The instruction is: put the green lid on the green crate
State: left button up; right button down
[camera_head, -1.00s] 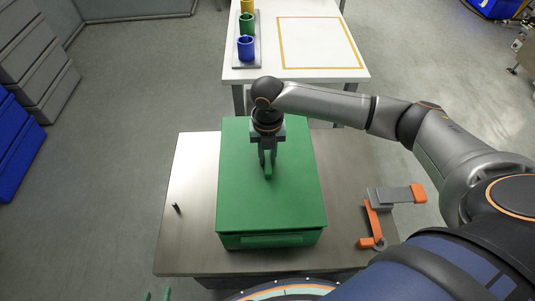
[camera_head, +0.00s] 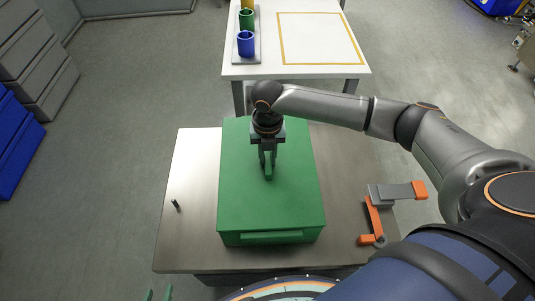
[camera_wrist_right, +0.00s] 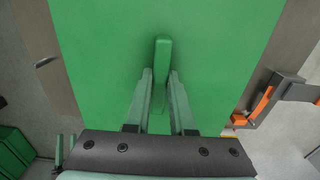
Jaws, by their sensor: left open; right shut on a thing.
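The green lid (camera_head: 240,190) lies over the top of the green crate (camera_head: 270,238) and covers its opening. The crate's front wall and its handle show just below the lid's front edge. The lid looks level and lined up with the crate; I cannot tell if a small gap is left between them. My right gripper (camera_head: 268,168) is shut on the upright handle in the lid's middle. The right wrist view shows the handle (camera_wrist_right: 162,70) between the two fingers.
The crate stands on a grey metal table (camera_head: 190,190). A small black pin (camera_head: 175,205) is left of it, and an orange and grey clamp (camera_head: 374,215) is right. Behind stands a white table (camera_head: 300,72) with coloured cups (camera_head: 246,43) and a yellow-outlined area.

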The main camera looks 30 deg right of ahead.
jog(key=c, duration=0.7)
grip_release()
notch_tip(320, 180, up, 12)
jog(key=shift+r+p, duration=0.25)
jog(key=shift+p, duration=0.4)
